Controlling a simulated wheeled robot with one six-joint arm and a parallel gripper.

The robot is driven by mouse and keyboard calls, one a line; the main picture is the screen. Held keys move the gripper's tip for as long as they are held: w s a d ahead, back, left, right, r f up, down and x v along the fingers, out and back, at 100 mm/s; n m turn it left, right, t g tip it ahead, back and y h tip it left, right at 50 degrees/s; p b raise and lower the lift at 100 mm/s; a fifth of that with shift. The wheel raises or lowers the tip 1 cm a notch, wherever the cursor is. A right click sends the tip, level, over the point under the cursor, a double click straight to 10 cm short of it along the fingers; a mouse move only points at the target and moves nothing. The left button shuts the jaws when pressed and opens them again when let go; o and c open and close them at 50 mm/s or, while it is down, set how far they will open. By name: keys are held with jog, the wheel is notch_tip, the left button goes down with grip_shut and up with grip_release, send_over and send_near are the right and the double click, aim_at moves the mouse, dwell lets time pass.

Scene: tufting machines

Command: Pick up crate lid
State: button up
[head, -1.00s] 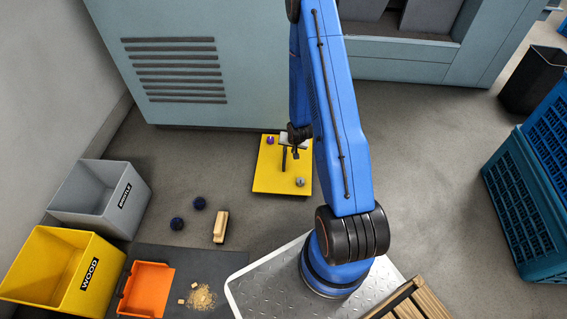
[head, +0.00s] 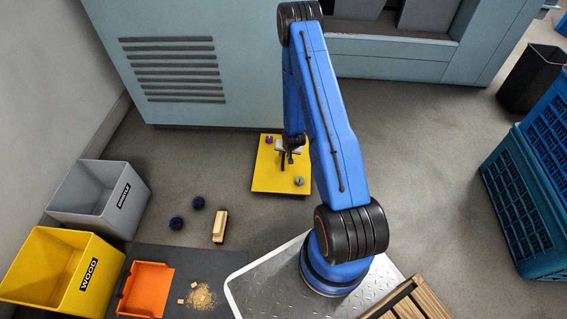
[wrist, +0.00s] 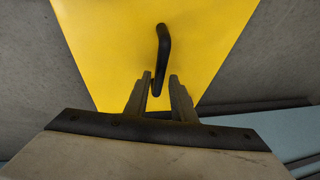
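The crate lid (head: 268,178) appears to be the flat yellow panel on the floor in front of the machine, with a dark bar handle (head: 283,161). In the wrist view the yellow lid (wrist: 105,40) fills the upper middle, and its black curved handle (wrist: 163,55) runs toward my fingers. My gripper (wrist: 162,84) is open, with the near end of the handle showing between its two fingertips. I cannot tell whether either finger touches it. In the head view my gripper (head: 290,148) is over the lid and partly covers it.
A purple knob (head: 269,140) and a grey knob (head: 299,181) are on the lid. Grey (head: 85,213) and yellow (head: 45,285) bins stand farther left. The machine (head: 240,70) stands close behind.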

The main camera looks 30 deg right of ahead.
aim_at(284, 155)
jog(key=x, duration=0.4)
jog(key=shift+f, duration=0.25)
grip_shut()
jog(key=shift+r, duration=0.15)
